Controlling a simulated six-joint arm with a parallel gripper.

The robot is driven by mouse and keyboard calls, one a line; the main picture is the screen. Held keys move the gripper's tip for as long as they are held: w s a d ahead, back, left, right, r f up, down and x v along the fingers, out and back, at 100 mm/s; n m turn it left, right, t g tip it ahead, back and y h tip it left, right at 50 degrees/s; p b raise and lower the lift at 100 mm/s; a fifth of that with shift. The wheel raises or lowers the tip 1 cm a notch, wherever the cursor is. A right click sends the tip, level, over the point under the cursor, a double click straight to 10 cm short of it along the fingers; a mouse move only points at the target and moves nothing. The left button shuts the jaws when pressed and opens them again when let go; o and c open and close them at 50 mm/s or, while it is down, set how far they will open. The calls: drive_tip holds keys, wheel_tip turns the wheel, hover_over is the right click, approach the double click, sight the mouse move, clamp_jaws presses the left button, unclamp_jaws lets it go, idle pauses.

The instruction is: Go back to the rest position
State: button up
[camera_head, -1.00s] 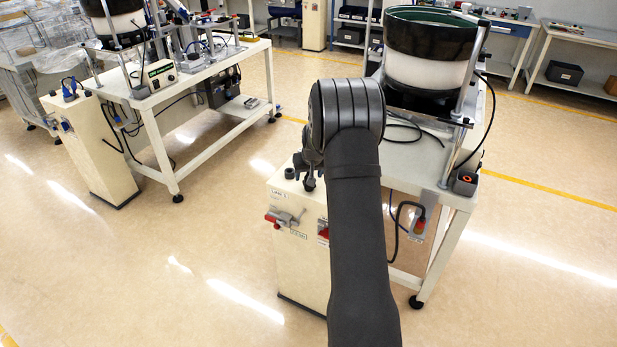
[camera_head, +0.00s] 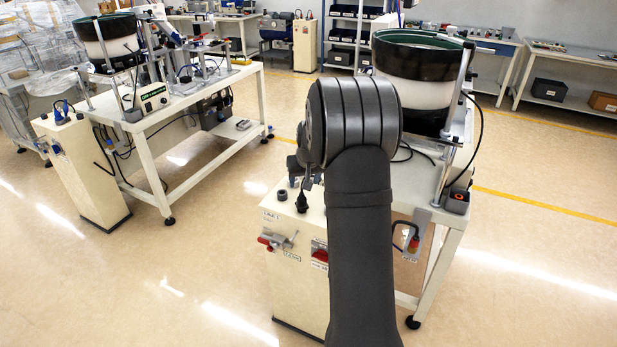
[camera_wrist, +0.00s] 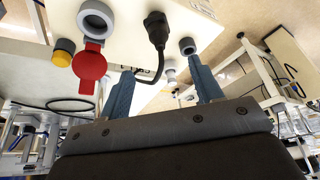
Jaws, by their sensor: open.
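My gripper (camera_wrist: 165,92) shows in the wrist view with its two blue-grey fingers spread apart and nothing held between them. In front of it is the cream control cabinet with a red switch cover (camera_wrist: 89,66), a yellow button (camera_wrist: 63,52), a grey ring (camera_wrist: 96,19) and a black plug with a cable (camera_wrist: 157,30). The plug appears between the fingers in the picture, but I cannot tell how far off it is. In the head view my arm reaches up over the cabinet (camera_head: 295,265), and my gripper is mostly hidden behind it.
A bowl feeder (camera_head: 420,70) stands on a white bench right of my arm. A second bench with a bowl feeder (camera_head: 108,42) and its cabinet (camera_head: 80,175) stands at the left. Open floor (camera_head: 200,240) lies between them. Shelves and tables line the back.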

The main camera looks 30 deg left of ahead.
sight(302, 193)
drive_tip(key=x, duration=1.2)
drive_tip(key=shift+f, duration=0.1)
drive_tip(key=shift+w+r, duration=0.15)
drive_tip(key=shift+r, duration=1.35)
drive_tip(key=shift+f, duration=0.1)
